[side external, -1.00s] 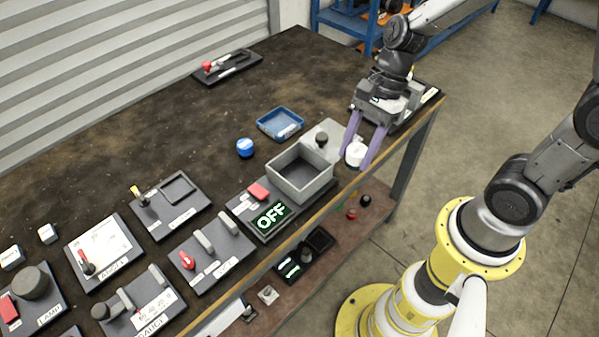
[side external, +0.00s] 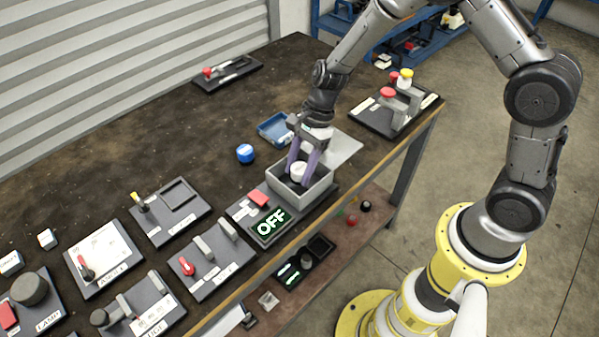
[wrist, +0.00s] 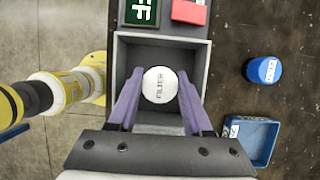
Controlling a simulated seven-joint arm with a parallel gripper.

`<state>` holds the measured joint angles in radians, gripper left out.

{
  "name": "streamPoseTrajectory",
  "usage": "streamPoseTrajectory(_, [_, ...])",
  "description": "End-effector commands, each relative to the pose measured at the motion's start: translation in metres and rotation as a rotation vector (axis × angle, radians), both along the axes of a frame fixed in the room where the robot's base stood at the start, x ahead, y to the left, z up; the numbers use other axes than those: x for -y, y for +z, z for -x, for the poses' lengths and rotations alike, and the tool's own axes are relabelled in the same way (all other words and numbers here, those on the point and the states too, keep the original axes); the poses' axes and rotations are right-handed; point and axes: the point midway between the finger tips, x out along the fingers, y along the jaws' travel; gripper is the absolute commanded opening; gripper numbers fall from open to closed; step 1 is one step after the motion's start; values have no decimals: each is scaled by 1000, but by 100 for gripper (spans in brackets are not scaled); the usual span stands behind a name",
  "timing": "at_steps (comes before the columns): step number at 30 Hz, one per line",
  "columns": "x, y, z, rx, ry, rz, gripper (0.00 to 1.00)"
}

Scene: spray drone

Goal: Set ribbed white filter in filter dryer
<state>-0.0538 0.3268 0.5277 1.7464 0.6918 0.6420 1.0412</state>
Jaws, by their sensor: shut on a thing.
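The white filter (wrist: 160,85) is a round piece with "FILTER" printed on its top. My gripper (side external: 302,165) is shut on it with purple fingers, one on each side. The filter also shows between the fingertips in the side external view (side external: 298,171). The filter dryer is a grey open-topped box (side external: 312,190) on a dark base with a red button (side external: 258,199) and a green "OFF" display (side external: 270,224). The filter and fingertips are within the box opening. I cannot tell whether the filter touches the floor of the box.
A blue tray (side external: 273,131) and a blue cap (side external: 245,153) stand just behind the dryer. A grey plate (side external: 343,148) lies beside the box, partly hidden by my arm. Several control panels fill the left part of the table.

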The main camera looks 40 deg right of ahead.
Motion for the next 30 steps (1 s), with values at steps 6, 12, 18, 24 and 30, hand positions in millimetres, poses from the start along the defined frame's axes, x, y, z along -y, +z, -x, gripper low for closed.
streamPoseTrajectory(6, [0,-19,0,1,0,0,0])
streamPoseTrajectory(12, [0,-19,0,1,0,0,0])
streamPoseTrajectory(18, [0,-22,0,1,0,0,62])
streamPoseTrajectory(24, [0,-22,0,1,0,0,80])
streamPoseTrajectory(30, [0,-21,0,1,0,0,80])
